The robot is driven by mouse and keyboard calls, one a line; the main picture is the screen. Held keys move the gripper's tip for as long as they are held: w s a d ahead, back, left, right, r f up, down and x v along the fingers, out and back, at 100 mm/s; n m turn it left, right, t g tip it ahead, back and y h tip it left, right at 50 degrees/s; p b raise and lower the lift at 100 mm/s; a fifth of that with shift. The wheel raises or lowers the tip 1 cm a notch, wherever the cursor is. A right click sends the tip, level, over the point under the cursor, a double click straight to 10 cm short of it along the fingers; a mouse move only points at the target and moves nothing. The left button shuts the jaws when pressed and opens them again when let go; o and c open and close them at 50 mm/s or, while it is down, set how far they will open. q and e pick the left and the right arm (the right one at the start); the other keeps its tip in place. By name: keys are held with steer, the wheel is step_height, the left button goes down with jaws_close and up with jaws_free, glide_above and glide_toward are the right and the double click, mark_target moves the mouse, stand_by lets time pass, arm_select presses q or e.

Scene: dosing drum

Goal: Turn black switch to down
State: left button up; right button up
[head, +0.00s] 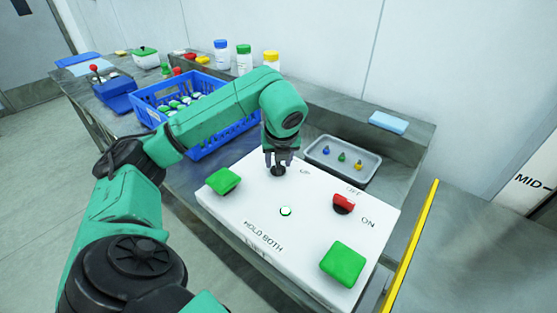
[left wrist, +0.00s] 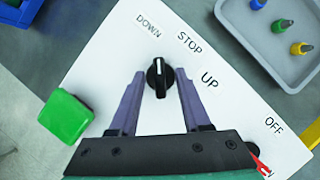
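The black switch (left wrist: 160,77) is a round knob with a white pointer line on a white panel (left wrist: 105,62). In the left wrist view the labels DOWN, STOP and UP curve around it. Its line points up in the picture, between DOWN and STOP and nearer DOWN. My left gripper (left wrist: 160,72) has one finger on each side of the knob, with what look like small gaps. In the head view the left gripper (head: 278,160) points down over the switch (head: 278,171) and partly hides it. My right gripper is not in view.
The panel also bears two green buttons (head: 223,181) (head: 343,263), a red switch (head: 344,204) and a small lit green lamp (head: 285,211). A grey tray (head: 368,168) with small coloured pieces lies behind it. A blue crate (head: 213,142) stands behind left. A yellow rail (head: 413,247) runs at right.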

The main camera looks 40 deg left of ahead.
arm_select(q)
steer(key=v, duration=0.5)
steer(key=shift+d+r, duration=0.15)
steer(key=shift+r, duration=0.25)
steer(key=p+v, duration=0.6)
steer(key=v, duration=0.2)
steer(key=shift+r, duration=0.35)
steer(key=shift+s, duration=0.1)
